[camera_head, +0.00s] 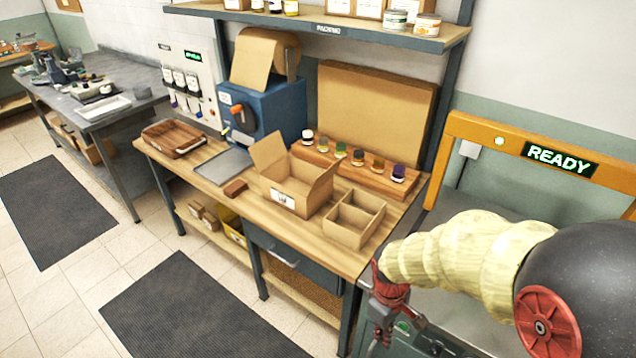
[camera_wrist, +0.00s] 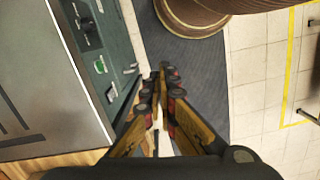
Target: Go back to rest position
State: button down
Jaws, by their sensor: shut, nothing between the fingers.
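My gripper (camera_head: 383,328) hangs at the end of my arm in the lower right of the head view, just right of the packing bench's front right corner. In the wrist view my gripper (camera_wrist: 161,82) has its two fingers drawn together at the tips, with nothing between them. It points down past a green panel with switches (camera_wrist: 97,65) toward a dark floor mat (camera_wrist: 190,65). It touches no object that I can see. Part of the gripper is hidden at the bottom edge of the head view.
The packing bench (camera_head: 330,253) holds an open cardboard box (camera_head: 312,192), a divided box (camera_head: 350,240), a jar rack (camera_head: 375,183) and a wooden tray (camera_head: 160,150). A yellow frame with a READY sign (camera_head: 560,158) stands beside my arm. A floor mat (camera_head: 195,315) lies in front, clear.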

jog(key=s+d+r+m+t, duration=0.1)
jog(key=s+r+m+t, duration=0.2)
jog(key=r, duration=0.9)
jog(key=s+d+r+m+t, duration=0.1)
jog(key=s+r+m+t, duration=0.2)
jog(key=r, duration=1)
jog(key=s+m, duration=0.2)
jog(key=shift+s+d+y, duration=0.3)
jog(key=shift+s+y, duration=0.1)
